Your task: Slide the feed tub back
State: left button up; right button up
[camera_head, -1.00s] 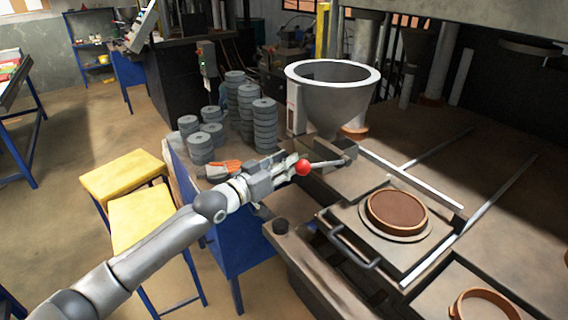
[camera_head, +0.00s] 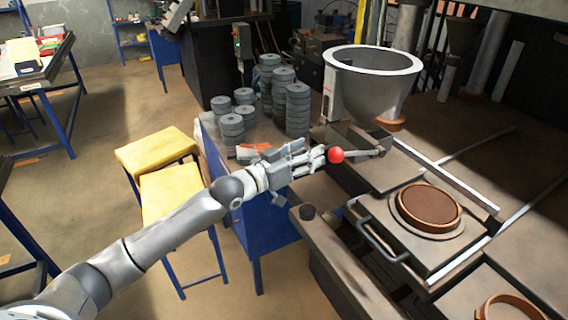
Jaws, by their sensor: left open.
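The feed tub (camera_head: 366,139) is a small grey metal box under the large grey hopper (camera_head: 371,95). A rod with a red ball knob (camera_head: 336,155) sticks out from it toward the left. My left gripper (camera_head: 318,158) is open, with its fingers right at the left side of the knob. I cannot tell whether they touch it. My right gripper is out of view.
Stacks of grey discs (camera_head: 297,110) stand on the blue bench behind my left gripper. Two yellow stools (camera_head: 157,150) stand at the left. The press plate with a round brown mould (camera_head: 430,207) and a bar handle (camera_head: 382,240) lies at the right.

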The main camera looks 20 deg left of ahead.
pick_arm(q)
jog(key=v, duration=0.9)
dwell(0.3)
